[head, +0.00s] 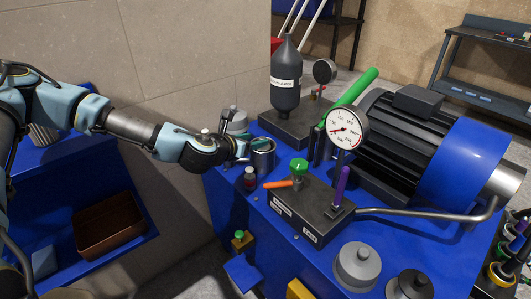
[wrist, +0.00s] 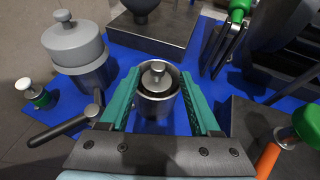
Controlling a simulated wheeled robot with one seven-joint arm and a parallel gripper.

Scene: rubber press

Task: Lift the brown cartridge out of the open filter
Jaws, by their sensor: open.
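A grey metal filter cup (head: 263,158) with an open top stands on the blue machine top. It also shows in the wrist view (wrist: 155,106). Inside its rim is a grey part with a round knob (wrist: 157,68) on top. I see no brown on it and cannot tell whether it is the cartridge. My gripper (wrist: 160,76) has two teal fingers, spread apart, one on each side of the cup as seen from the wrist. In the head view my gripper (head: 245,148) reaches the cup from the left. Contact with the cup cannot be told.
A lidded grey canister (wrist: 76,50) with a lever stands left of the cup in the wrist view. A brown tray (head: 110,222) lies lower left.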

